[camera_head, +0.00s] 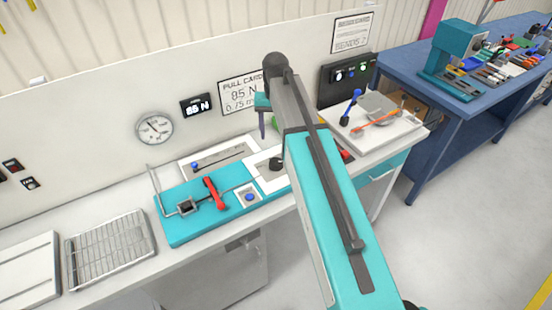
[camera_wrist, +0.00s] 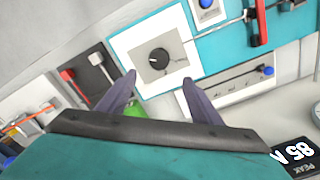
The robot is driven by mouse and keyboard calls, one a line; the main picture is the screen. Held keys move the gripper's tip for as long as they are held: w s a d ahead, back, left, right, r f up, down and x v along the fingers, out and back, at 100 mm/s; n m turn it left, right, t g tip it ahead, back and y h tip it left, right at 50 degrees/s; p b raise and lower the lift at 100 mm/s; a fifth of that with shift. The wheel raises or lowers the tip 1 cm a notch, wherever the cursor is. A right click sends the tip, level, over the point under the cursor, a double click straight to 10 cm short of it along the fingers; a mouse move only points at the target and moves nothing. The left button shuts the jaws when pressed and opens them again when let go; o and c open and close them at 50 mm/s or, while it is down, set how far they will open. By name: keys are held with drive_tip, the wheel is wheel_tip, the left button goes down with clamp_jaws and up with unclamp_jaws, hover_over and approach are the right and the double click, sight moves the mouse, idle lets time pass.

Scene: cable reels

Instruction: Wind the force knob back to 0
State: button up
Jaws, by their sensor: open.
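The force knob (camera_wrist: 159,60) is a round black dial on a grey square plate (camera_wrist: 157,57) within a white panel, in the wrist view. Small markings sit beside it, too small to read, so its exact setting cannot be told. My gripper (camera_wrist: 159,82) has its two dark purple fingers spread, one to each side below the knob in the picture, and nothing is between them. Whether the fingers touch the panel cannot be told. In the head view my gripper (camera_head: 262,125) is partly hidden behind my arm, above the bench. The knob's white panel (camera_head: 262,160) is partly covered there.
A teal fixture (camera_head: 180,228) with a red lever (camera_head: 214,193) and blue knobs stands left of my arm. A wire tray (camera_head: 108,248) lies left. A blue workbench (camera_head: 440,100) holds tools at right.

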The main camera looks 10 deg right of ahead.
sight(276, 162)
drive_tip(key=shift+d+f+b, duration=0.1)
drive_tip(key=shift+f+b, duration=2.6)
drive_tip(key=shift+f, duration=4)
drive_tip(key=c, duration=1.1)
drive_tip(key=shift+o, duration=0.2)
drive_tip(key=shift+a, duration=0.2)
drive_tip(key=shift+d, duration=0.1)
